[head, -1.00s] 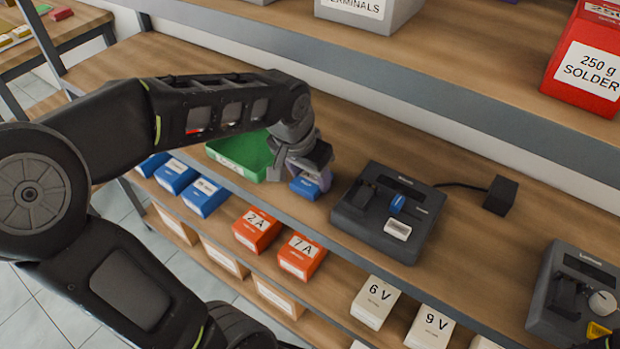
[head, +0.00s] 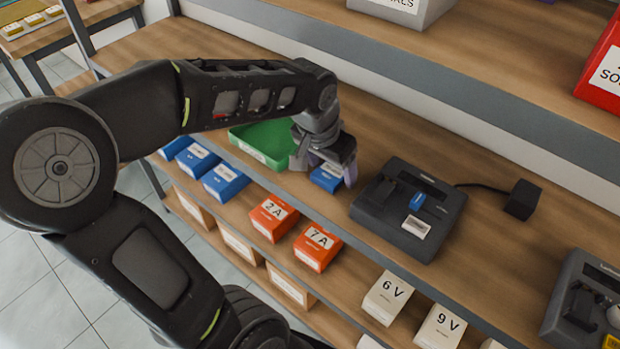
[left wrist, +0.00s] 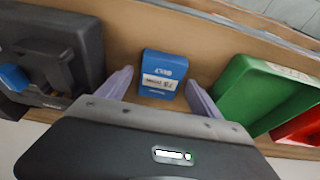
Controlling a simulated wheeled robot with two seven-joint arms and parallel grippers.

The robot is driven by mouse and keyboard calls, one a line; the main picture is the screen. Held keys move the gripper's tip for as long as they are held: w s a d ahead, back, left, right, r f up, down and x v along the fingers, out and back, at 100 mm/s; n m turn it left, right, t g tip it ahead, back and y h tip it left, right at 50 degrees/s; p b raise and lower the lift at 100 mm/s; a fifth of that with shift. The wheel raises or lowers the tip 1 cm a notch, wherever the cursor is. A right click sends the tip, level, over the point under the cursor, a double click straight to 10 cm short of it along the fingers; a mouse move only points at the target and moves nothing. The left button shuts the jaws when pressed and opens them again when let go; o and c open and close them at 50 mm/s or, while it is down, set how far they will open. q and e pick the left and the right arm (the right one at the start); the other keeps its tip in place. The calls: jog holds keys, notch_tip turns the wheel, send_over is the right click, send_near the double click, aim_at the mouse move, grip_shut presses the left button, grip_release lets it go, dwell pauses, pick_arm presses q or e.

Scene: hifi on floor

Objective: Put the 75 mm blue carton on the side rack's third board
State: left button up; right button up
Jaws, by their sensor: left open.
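A small blue carton (head: 327,177) with a white label stands on the wooden shelf board, right of the green bin. It also shows in the left wrist view (left wrist: 164,72), its label upside down and too small to read surely. My left gripper (head: 325,170) is open over it; in the left wrist view its pale fingers (left wrist: 160,92) stand apart on either side of the carton, with gaps. My right gripper is not in view. A second wooden rack (head: 95,12) is at the top left; its lower boards are mostly hidden.
A green bin (head: 262,146) is left of the carton, and a dark device (head: 408,210) is close on its right. Several other blue cartons (head: 225,182) and orange cartons (head: 318,247) line the board below. An upper board (head: 480,65) runs above.

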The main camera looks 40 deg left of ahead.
pick_arm(q)
jog(key=p+v, duration=0.2)
jog(key=v, duration=0.1)
jog(key=shift+w, duration=0.2)
jog(key=s, duration=1.2)
jog(key=shift+s+d, duration=0.15)
jog(key=shift+s, duration=0.05)
jog(key=shift+w+f, duration=0.1)
